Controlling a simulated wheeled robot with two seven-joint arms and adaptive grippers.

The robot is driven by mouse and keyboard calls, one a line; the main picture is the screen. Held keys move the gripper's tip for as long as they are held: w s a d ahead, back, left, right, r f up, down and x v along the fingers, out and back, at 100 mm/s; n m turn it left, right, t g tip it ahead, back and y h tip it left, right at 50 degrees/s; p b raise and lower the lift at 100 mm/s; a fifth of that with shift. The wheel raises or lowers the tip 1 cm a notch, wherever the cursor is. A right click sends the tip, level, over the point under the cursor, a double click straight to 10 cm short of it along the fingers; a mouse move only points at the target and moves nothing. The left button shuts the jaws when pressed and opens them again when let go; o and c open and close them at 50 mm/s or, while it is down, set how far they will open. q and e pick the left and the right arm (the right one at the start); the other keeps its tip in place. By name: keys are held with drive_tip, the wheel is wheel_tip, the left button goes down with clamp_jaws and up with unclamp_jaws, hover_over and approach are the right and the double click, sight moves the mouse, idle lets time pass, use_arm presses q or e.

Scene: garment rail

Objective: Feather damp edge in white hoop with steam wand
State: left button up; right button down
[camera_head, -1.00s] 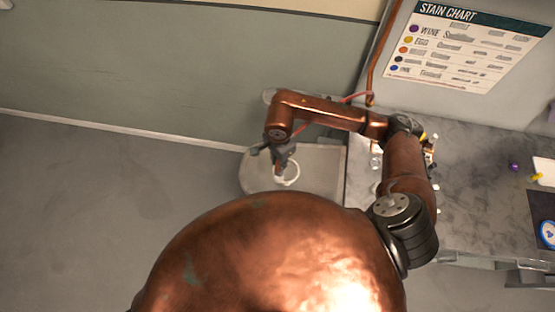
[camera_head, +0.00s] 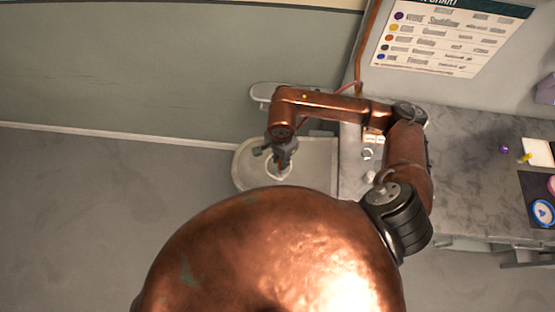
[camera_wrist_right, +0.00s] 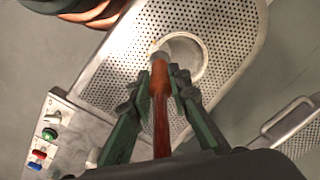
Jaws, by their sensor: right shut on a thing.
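My right gripper (camera_head: 285,158) is above the perforated board (camera_head: 318,165). In the right wrist view its green fingers (camera_wrist_right: 160,95) are shut on the steam wand (camera_wrist_right: 160,115), a copper-brown rod with a pale tip. The white hoop (camera_wrist_right: 204,52) lies on the perforated board (camera_wrist_right: 120,75), and the wand tip overlaps its near left side in that view. I cannot tell whether the tip touches. In the head view the gripper partly covers the white hoop (camera_head: 270,174). No damp edge can be made out. My left gripper is not in view.
Green, red and blue knobs (camera_wrist_right: 40,155) sit beside the board. A pink-red hose (camera_head: 342,89) runs behind my arm.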

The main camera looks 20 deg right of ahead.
drive_tip(key=d+b, duration=0.1)
drive_tip(key=d, duration=0.1)
drive_tip(key=shift+w+d, duration=0.1)
drive_tip(key=shift+d, duration=0.25)
idle(0.4)
drive_tip(key=shift+w+d+b, duration=0.75)
drive_tip(key=shift+w+d, duration=0.1)
drive_tip(key=shift+d, duration=0.05)
drive_tip(key=shift+r, duration=0.1)
wheel_tip(320, 180, up, 7)
drive_tip(key=p, duration=0.2)
idle(0.7)
